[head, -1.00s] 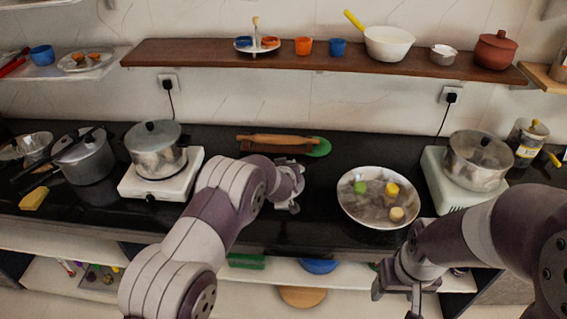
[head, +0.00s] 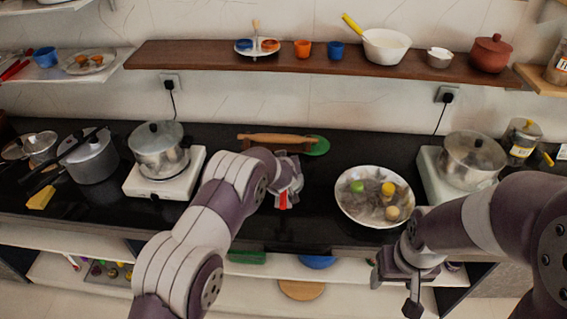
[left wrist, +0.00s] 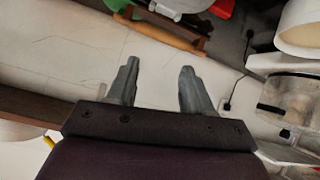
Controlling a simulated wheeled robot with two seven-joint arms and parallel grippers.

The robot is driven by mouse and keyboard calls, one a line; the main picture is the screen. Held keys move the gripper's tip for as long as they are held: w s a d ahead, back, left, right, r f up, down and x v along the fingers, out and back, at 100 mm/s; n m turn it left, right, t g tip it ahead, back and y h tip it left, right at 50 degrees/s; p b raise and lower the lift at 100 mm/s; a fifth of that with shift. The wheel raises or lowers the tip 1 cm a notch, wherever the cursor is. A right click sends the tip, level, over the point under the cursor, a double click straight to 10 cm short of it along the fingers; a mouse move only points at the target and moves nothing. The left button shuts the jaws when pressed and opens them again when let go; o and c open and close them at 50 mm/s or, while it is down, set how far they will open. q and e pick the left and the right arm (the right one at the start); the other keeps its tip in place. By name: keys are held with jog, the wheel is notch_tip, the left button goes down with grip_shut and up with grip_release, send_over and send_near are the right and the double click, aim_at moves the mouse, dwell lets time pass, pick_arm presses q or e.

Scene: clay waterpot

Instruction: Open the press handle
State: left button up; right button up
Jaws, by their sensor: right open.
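My left gripper (head: 285,188) is over the middle of the dark counter in the head view. In the left wrist view its two grey fingers (left wrist: 159,88) stand apart with nothing between them. A red piece (head: 283,200) shows right at this gripper; whether it is the press handle I cannot tell. A red part (left wrist: 223,8) beside a pale metal part (left wrist: 182,5) shows at the top of the left wrist view, beyond the fingers. No press is clearly seen. My right gripper (head: 394,292) is open and empty in front of the counter's front edge.
A steel bowl (head: 348,205) with small coloured pieces stands right of my left gripper. A rolling pin (head: 272,138) and green disc (head: 317,146) lie behind it. A pot (head: 158,150) on a white stove stands left, another pot (head: 473,160) right.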

pick_arm(q)
jog(key=b+v, duration=0.2)
jog(key=v, duration=1)
jog(key=shift+s+r+b, duration=0.2)
jog(key=shift+s+b, duration=0.05)
jog(key=shift+b, duration=0.05)
